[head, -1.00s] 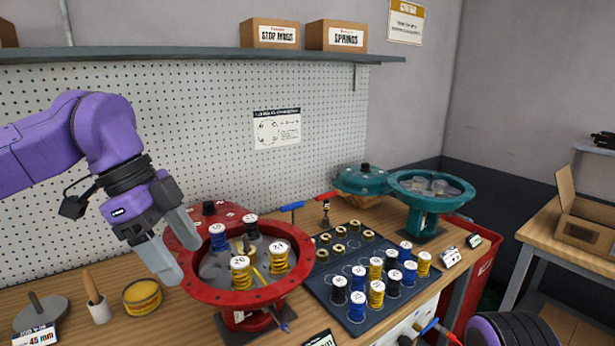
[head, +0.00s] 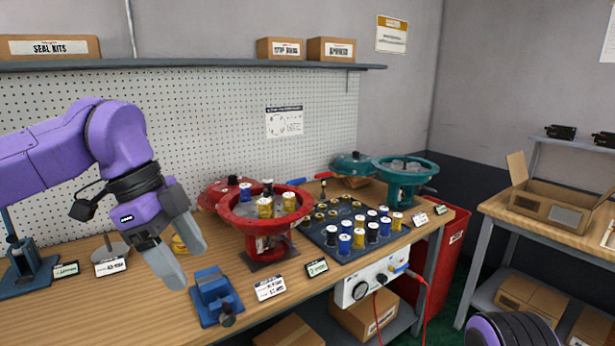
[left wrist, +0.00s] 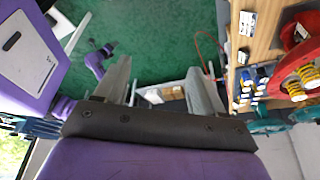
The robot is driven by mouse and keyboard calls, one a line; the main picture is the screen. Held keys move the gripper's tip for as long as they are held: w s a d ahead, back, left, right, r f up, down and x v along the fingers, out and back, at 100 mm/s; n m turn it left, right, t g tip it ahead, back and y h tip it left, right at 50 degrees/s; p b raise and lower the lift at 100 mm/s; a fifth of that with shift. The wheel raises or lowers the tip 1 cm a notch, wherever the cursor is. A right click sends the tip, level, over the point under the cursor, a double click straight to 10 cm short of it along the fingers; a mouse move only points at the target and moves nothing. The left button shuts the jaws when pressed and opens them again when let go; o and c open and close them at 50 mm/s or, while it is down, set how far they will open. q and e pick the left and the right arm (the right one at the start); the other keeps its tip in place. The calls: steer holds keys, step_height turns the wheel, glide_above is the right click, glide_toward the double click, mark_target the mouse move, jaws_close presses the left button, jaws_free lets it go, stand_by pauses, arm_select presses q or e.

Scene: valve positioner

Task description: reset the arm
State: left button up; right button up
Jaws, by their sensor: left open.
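My left gripper (head: 179,251) is open and empty, held in front of the workbench (head: 130,316) in the head view. Its fingers point down, left of the red valve housing and above the blue vise. In the left wrist view the left gripper's fingers (left wrist: 160,85) stand apart with green floor between them.
A blue vise (head: 216,296) stands on the bench near the gripper. A dark mat (head: 329,245) carries several springs and brass rings. A teal housing (head: 404,180) stands behind it. A white box with a dial (head: 373,281) sits under the bench edge. Boxes line the shelf (head: 200,62).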

arm_select(q)
steer(key=a+f+m+t+y, duration=0.1)
steer(key=a+f+m+y, duration=0.3)
steer(key=f+m, duration=0.55)
steer(key=a+f+m+y, duration=0.4)
steer(key=f+y, duration=0.1)
steer(key=f, duration=1)
steer(key=a+f+m+t+y, duration=0.1)
steer(key=a+f+m+y, duration=0.4)
steer(key=f, duration=0.8)
steer(key=s+f+m+h, duration=0.3)
steer(key=s+f+m, duration=0.5)
steer(key=s+m, duration=0.3)
steer(key=s+f+m+t+h, duration=0.1)
steer(key=s+f+m+h, duration=0.2)
steer(key=s+f+m, duration=0.5)
steer(key=s+d+m, duration=0.1)
steer(key=s+m, duration=0.3)
steer(key=m, duration=0.6)
